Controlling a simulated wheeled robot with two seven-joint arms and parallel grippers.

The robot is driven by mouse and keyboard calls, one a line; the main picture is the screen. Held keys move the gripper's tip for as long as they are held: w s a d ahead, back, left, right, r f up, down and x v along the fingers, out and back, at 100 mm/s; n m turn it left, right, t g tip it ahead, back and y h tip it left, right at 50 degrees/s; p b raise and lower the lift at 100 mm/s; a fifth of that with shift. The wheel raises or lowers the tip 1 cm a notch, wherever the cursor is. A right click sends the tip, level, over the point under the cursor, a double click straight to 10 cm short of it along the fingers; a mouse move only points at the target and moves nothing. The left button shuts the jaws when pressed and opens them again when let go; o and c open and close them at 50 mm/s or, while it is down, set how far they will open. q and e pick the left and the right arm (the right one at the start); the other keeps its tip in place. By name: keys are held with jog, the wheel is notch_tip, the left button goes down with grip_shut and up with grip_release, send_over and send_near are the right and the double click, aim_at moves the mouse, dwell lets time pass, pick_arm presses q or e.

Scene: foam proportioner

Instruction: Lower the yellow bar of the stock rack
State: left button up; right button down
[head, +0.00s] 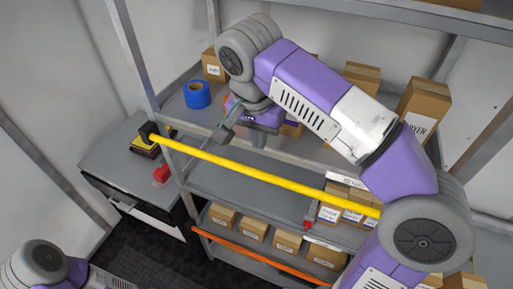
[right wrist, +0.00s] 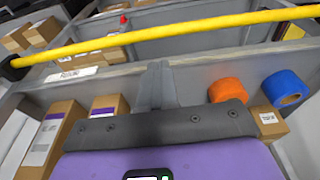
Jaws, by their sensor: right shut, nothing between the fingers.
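The yellow bar (head: 262,175) runs across the front of the stock rack (head: 255,205), from a dark bracket (head: 149,131) at the left post toward my right arm, which hides its right end. It crosses the top of the right wrist view (right wrist: 165,34). My right gripper (head: 222,134) is shut and empty, just above the bar in the head picture. My left gripper is out of view; only part of my left arm shows at bottom left.
A blue tape roll (head: 197,94) and boxes (head: 422,108) stand on the upper shelf. An orange bar (head: 260,257) fronts the lower shelf of boxes. A red part (head: 161,174) sits by the left post. A grey cabinet (head: 110,165) stands left. Shelf space behind the yellow bar is partly bare.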

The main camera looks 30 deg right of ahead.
jog(key=b, duration=0.2)
send_near(265, 175)
jog(key=f, duration=0.4)
jog(key=d+f, duration=0.1)
jog(key=f, duration=0.1)
jog(key=shift+w+f, duration=0.35)
jog(key=shift+w, duration=0.05)
jog(key=shift+f, duration=0.1)
